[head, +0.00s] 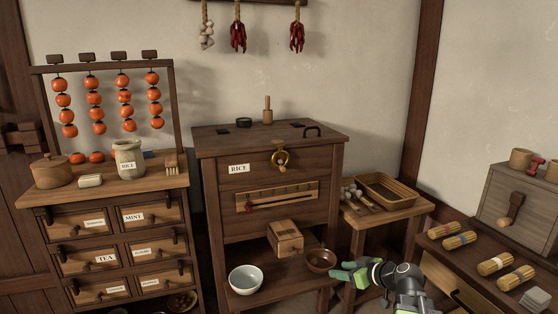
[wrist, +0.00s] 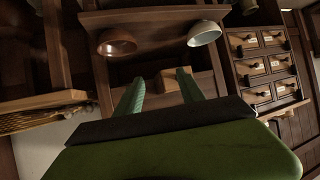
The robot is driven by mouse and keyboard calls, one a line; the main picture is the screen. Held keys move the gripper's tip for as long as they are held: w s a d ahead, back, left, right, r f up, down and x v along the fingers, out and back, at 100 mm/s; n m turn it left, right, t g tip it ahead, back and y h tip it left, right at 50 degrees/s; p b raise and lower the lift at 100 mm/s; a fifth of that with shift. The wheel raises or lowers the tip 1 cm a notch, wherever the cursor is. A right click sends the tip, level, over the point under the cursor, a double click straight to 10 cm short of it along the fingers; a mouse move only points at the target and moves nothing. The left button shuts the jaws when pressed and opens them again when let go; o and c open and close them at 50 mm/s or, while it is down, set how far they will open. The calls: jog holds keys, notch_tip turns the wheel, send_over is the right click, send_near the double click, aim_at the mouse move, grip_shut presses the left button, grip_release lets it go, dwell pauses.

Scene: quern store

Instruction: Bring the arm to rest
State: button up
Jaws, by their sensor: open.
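My gripper (head: 347,273) is at the lower right of the cabinet in the head view, with its green fingers pointing left. In the wrist view its two fingers (wrist: 159,88) stand apart with nothing between them. A brown bowl (head: 322,261) is on the cabinet's lower shelf, close to the fingertips in the head view; whether they touch cannot be told. The brown bowl also shows in the wrist view (wrist: 116,42), beyond the fingers. My arm reaches in from the bottom right, and its lower part is out of the picture.
A pale bowl (head: 245,280) and a wooden box (head: 285,239) share the lower shelf of the rice cabinet (head: 222,206). A side table with a basket (head: 386,189) stands to the right. A bench with straw bundles (head: 460,240) is at far right, a drawer chest (head: 100,195) at left.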

jog(key=s+a+f+g+h, duration=0.2)
jog(key=s+a+f+g, duration=0.25)
jog(key=a, duration=0.35)
jog(key=s+a+f+g+h, duration=0.1)
jog(key=s+a+f+g, duration=0.2)
jog(key=s+a+f, duration=0.4)
jog(key=s+d+m+g+h+p, duration=0.1)
jog(key=s+d+m+h, duration=0.1)
jog(key=d+m, duration=0.2)
jog(key=s+d+m+g+h, duration=0.1)
jog(key=s+d+m+h, duration=0.1)
jog(key=d+m, duration=0.15)
notch_tip(320, 180, up, 33)
jog(key=p, duration=3.2)
jog(key=shift+w+n, duration=0.3)
jog(key=shift+n, duration=0.05)
jog(key=shift+a+f, duration=0.1)
jog(key=shift+f, duration=0.05)
